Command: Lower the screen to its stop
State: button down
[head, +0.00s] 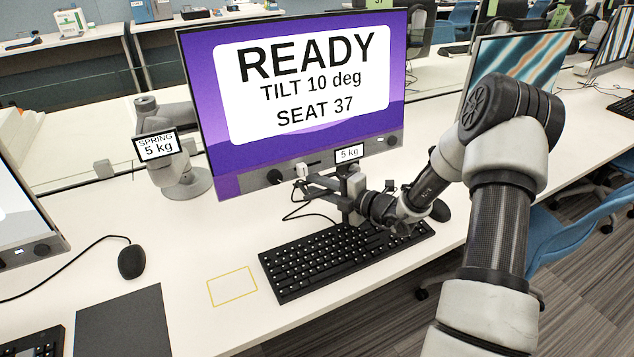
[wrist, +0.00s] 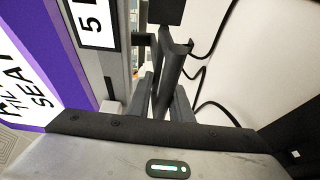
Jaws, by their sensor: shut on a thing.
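The screen (head: 222,128) stands upright at the middle of the desk in the head view, showing "READY, TILT 10 deg, SEAT 37". Part of its purple face shows at the left of the wrist view (wrist: 45,58). My gripper (head: 308,182) is at the screen's lower edge, above the back of the keyboard. In the wrist view its fingers (wrist: 165,98) are shut on a dark, narrow bar (wrist: 172,58). I cannot tell how that bar joins the screen. A small "5 kg" display (head: 349,153) is beside my gripper.
A grey stand (head: 178,172) with a "SPRING 5 kg" display is left of the screen. A keyboard (head: 340,258) lies below my gripper, with a yellow outline (head: 231,287) to its left. A mouse (head: 132,262) and dark mat (head: 122,325) are further left. Another screen (head: 520,62) stands right.

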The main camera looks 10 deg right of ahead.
jog(key=c, duration=1.8)
grip_release()
jog(key=shift+s+f, duration=0.1)
jog(key=shift+s, duration=0.05)
jog(key=shift+o, duration=0.2)
jog(key=shift+d+r, duration=0.15)
jog(key=shift+r, duration=0.05)
jog(key=p+v, duration=0.3)
jog(key=v, duration=1.4)
jog(key=shift+s, duration=0.15)
